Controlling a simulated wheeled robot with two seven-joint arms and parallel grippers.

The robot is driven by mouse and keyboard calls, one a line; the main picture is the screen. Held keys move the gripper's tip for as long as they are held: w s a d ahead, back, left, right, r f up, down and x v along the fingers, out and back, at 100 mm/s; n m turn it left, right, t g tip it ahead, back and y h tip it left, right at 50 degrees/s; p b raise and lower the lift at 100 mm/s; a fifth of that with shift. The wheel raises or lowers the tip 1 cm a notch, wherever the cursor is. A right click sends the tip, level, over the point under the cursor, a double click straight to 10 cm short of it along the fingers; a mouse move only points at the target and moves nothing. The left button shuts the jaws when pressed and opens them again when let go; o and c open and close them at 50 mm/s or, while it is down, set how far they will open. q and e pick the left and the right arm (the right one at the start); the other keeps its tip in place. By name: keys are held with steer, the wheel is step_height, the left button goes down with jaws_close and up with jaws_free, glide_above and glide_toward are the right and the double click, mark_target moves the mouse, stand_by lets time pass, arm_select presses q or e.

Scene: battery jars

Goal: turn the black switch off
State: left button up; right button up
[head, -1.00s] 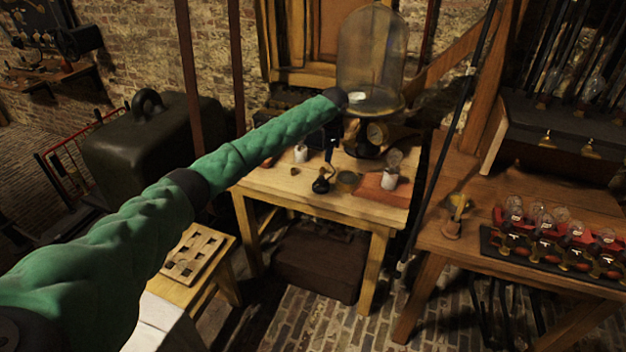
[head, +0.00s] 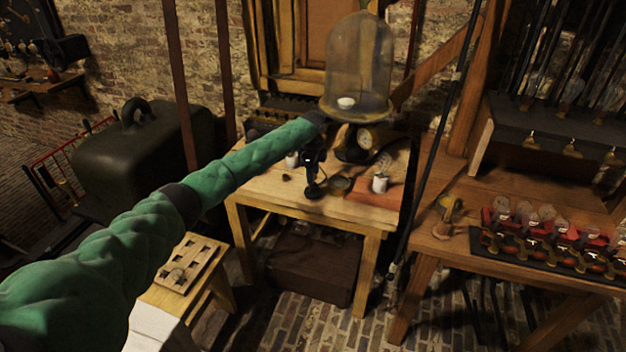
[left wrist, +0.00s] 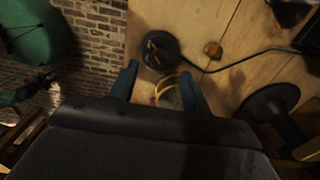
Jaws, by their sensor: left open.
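The black switch (head: 314,191) is a small round black piece on the light wooden table (head: 352,212), near its front middle. In the left wrist view the switch (left wrist: 160,50) shows as a dark disc with a cable running off to the right. My left gripper (head: 312,166) is just above the switch in the head view and partly hides it. In the left wrist view its two blue fingers (left wrist: 158,86) are apart, with the disc just beyond them; I cannot tell whether they touch it. My right gripper is out of view.
A glass bell jar (head: 358,70) on a stand with a gauge is behind. A red-and-black battery rack (head: 545,240) is on the right bench. A yellowish ring (left wrist: 166,86) shows between the fingers.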

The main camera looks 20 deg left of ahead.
mark_target(313, 186)
arm_select(q)
steer(key=shift+f+p, duration=0.55)
steer(key=shift+f, duration=1.55)
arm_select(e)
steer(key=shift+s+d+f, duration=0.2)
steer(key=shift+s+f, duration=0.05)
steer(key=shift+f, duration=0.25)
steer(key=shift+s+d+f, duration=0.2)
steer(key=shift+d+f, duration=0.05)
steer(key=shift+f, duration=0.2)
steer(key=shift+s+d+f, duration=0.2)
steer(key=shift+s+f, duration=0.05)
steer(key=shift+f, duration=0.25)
arm_select(q)
steer(key=c, duration=1)
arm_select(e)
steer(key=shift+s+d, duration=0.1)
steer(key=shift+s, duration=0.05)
